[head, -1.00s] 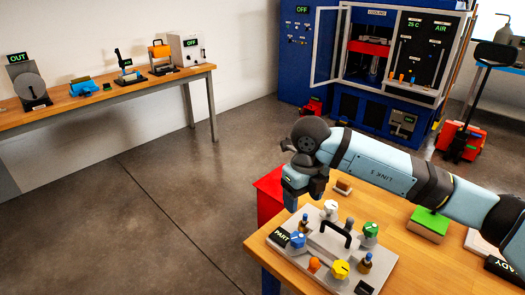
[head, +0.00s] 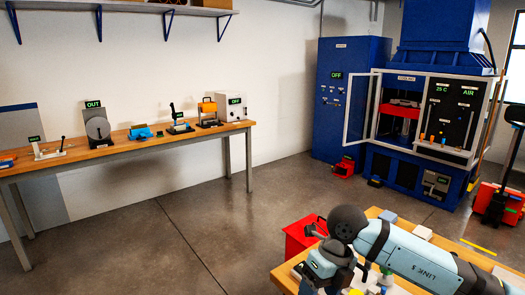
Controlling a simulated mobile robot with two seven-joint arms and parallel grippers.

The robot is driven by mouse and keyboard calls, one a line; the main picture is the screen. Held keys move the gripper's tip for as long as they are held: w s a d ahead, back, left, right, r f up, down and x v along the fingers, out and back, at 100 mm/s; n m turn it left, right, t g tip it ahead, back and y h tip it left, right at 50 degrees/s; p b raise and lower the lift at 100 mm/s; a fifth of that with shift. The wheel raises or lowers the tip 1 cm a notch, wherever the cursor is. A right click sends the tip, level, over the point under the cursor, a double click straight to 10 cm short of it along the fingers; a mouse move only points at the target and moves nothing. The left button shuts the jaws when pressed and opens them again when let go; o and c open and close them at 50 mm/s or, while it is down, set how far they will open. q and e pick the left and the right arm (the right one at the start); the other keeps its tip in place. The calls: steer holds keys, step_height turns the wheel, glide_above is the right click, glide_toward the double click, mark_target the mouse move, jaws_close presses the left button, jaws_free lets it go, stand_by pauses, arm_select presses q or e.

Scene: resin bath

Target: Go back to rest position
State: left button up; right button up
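My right arm comes in from the lower right over the wooden table (head: 372,213). My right gripper (head: 318,280) hangs at its end, low in the picture, above the near left part of this table. Its fingertips are not clear, so I cannot tell whether it is open or shut. The grey fixture plate (head: 291,268) beneath is mostly hidden by the arm. Parts of its knobs show beside the gripper, including a yellow one (head: 355,292). My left gripper is not in view.
A red box (head: 300,238) stands at the table's left edge. A long bench (head: 150,150) with several small devices runs along the left wall. A blue press cabinet (head: 425,110) with an open door stands at the back.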

steer(key=s+a+r+m+y+p, duration=0.2)
steer(key=s+a+m+y, duration=0.3)
steer(key=y, duration=0.4)
steer(key=s+a+r+m+y+p, duration=0.2)
steer(key=s+a+r+y, duration=0.15)
steer(key=a+y, duration=0.45)
steer(key=d+f+m+t+h+p, duration=0.2)
steer(key=d+f+m+t+h, duration=0.6)
steer(key=m, duration=0.5)
steer(key=d+f+m+t+h+p, duration=0.1)
steer(key=d+f+m+t+h, duration=0.3)
steer(key=m+t, duration=0.7)
arm_select(q)
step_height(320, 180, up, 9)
steer(key=p, duration=0.2)
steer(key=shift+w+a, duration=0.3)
arm_select(e)
steer(key=s+d+f+m+g+h, duration=0.4)
steer(key=s+d+f+m+g, duration=0.2)
steer(key=s+f, duration=0.6)
steer(key=d+m, duration=0.1)
steer(key=d, duration=0.1)
steer(key=shift+d+f+m+g+h, duration=0.3)
steer(key=shift+d+f+h, duration=0.05)
steer(key=shift+h, duration=0.05)
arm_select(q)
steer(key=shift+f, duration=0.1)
arm_select(e)
steer(key=shift+s, duration=0.1)
